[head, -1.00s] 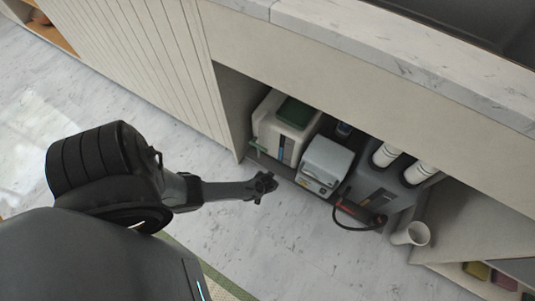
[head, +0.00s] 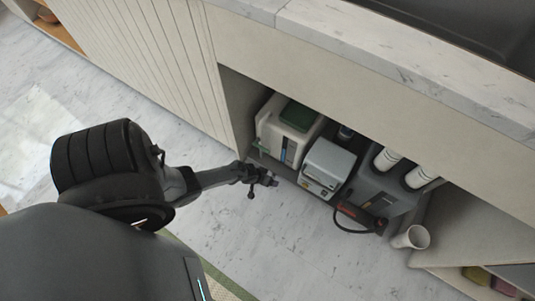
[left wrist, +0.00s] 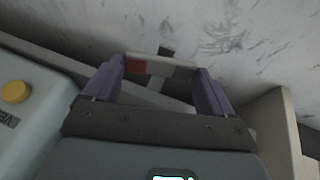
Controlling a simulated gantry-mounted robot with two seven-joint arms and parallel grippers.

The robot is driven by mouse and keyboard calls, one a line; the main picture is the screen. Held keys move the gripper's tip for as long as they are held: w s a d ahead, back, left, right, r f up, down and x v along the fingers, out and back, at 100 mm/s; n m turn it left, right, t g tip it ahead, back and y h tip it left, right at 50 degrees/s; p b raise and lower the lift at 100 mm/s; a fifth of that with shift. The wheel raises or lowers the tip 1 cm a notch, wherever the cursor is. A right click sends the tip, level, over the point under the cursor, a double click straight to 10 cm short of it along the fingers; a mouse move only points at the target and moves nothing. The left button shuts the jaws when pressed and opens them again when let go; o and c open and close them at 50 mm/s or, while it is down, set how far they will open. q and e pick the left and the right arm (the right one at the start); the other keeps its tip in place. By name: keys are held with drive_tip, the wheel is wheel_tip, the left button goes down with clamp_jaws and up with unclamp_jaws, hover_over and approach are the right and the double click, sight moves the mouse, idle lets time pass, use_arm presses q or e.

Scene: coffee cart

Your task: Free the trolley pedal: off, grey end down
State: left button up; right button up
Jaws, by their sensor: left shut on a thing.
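The trolley pedal (left wrist: 158,66) shows in the left wrist view as a short bar. Its left end is red and its right end is pale grey. My left gripper (left wrist: 160,73) has a purple finger at each end of the bar and is shut on it. I cannot tell which end sits lower. In the head view my left gripper (head: 268,180) is low at the front edge of the trolley (head: 284,172), where it hides the pedal. My right gripper is not in view.
The low bay holds a white machine with a green top (head: 278,133), a grey box (head: 325,167) and a dark machine with a hose (head: 378,195). The marble floor in front is clear.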

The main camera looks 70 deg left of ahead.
use_arm(q)
drive_tip(key=o, duration=0.8)
drive_tip(key=shift+o, duration=0.2)
drive_tip(key=p+v, duration=0.9)
drive_tip(key=v, duration=0.1)
drive_tip(key=shift+s+r, duration=0.25)
drive_tip(key=shift+r, duration=0.1)
